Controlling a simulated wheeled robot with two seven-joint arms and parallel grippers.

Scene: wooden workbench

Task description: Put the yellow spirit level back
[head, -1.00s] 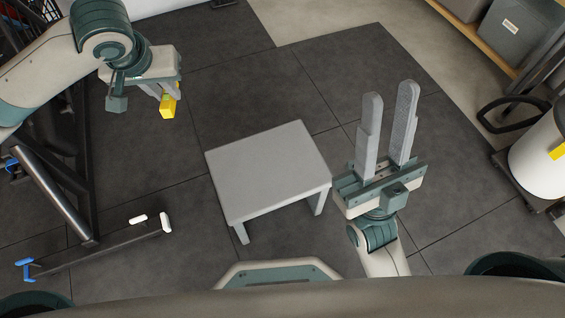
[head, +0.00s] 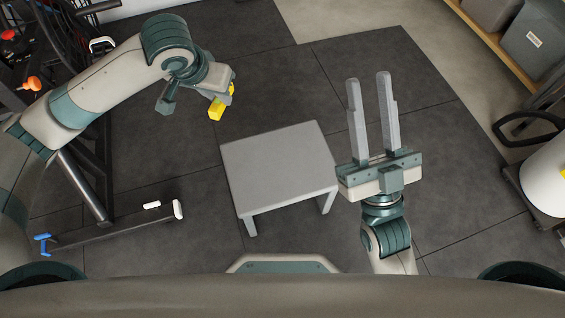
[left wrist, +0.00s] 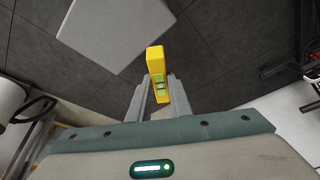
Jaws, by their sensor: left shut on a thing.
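The yellow spirit level (head: 217,108) is held in my left gripper (head: 226,92), at the upper left in the head view, above the dark floor. In the left wrist view the level (left wrist: 156,62) sits between the two fingers of my left gripper (left wrist: 158,96), with its green vial showing. The far end of the level points away from my palm. My right gripper (head: 373,118) is open and empty, its two long fingers apart, to the right of the grey table.
A small grey table (head: 280,168) with a bare top stands in the middle. At the left is a dark metal frame (head: 85,185) with tools on it. A white cylinder (head: 545,180) stands at the right. Shelf bins (head: 540,38) are at the upper right. Dark floor tiles lie open between.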

